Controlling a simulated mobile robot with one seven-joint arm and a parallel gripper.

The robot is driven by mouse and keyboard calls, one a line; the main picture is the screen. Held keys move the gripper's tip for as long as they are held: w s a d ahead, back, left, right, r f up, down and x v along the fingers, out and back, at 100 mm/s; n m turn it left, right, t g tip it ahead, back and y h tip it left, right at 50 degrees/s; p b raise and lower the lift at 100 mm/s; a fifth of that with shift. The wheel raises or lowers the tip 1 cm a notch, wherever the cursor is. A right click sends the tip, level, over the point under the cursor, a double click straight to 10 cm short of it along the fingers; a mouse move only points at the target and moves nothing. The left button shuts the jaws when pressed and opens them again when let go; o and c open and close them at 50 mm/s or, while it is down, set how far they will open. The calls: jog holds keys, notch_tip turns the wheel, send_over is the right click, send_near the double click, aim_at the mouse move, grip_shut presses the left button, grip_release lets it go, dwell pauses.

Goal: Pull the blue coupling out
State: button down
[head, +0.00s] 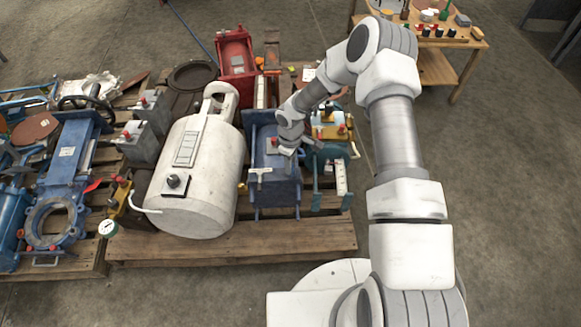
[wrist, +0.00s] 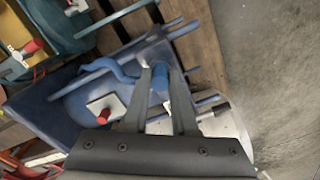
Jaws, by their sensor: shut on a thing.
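The blue coupling (head: 275,183) seems to be the blue unit with thin legs on the wooden pallet, just right of the white tank. In the wrist view the blue body (wrist: 62,118) shows with blue rods and a pale box with a red knob on it. My gripper (head: 287,150) is at its upper right in the head view. In the wrist view my gripper (wrist: 161,72) has its two fingers close together around a slim blue part of the unit. The exact contact is partly hidden by the fingers.
The white tank (head: 200,180) stands close on the left, a teal unit (head: 326,175) close on the right, and a red unit (head: 237,54) behind. The pallet edge (head: 240,243) is in front. Bare floor (head: 480,190) lies right of my arm; a workbench (head: 440,65) stands behind.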

jog(key=shift+r, duration=0.1)
jog(key=shift+r+p, duration=1.95)
jog(key=shift+r, duration=1)
